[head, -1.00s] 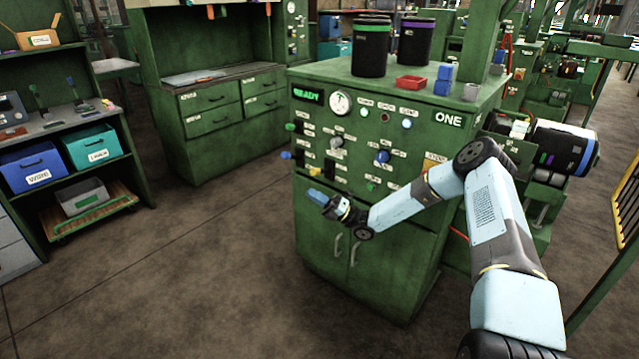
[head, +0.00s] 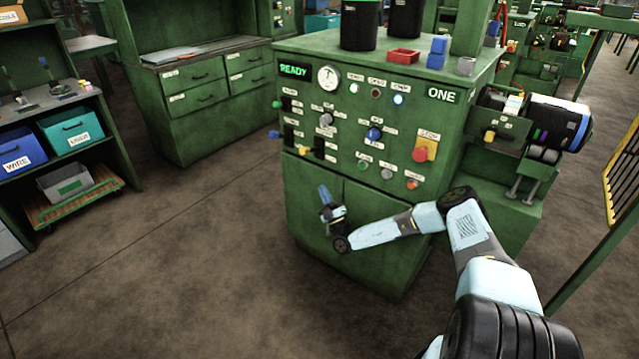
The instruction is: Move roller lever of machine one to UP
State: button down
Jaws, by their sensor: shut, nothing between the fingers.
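Machine one is a green cabinet (head: 300,175) with a white ONE sign and a lit READY display on its front panel. Several levers stick out at the panel's left edge: one green-tipped (head: 277,104), one blue-tipped (head: 274,134) and one yellow-tipped (head: 304,150). Their labels are too small to read, so I cannot tell which is the roller lever. My gripper (head: 323,190) is shut and empty. It is in front of the cabinet doors, below the panel and the levers, apart from them in the picture, with its fingers pointing up.
The panel also has a round gauge (head: 329,77), knobs, lamps and a red stop button (head: 420,155) on yellow. A red tray (head: 403,56) and blue blocks (head: 437,53) sit on top. A roller (head: 557,122) juts out at right. The floor at left is open.

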aim_at(308, 153)
jog(key=x, duration=1.2)
jog(key=shift+a+r, duration=0.2)
jog(key=shift+r, duration=0.1)
jog(key=shift+w, duration=0.15)
jog(key=shift+w+r+m+t+h, duration=0.1)
jog(key=shift+r+m+t+h, duration=0.3)
jog(key=shift+r+m+h, duration=0.65)
jog(key=shift+f, duration=0.15)
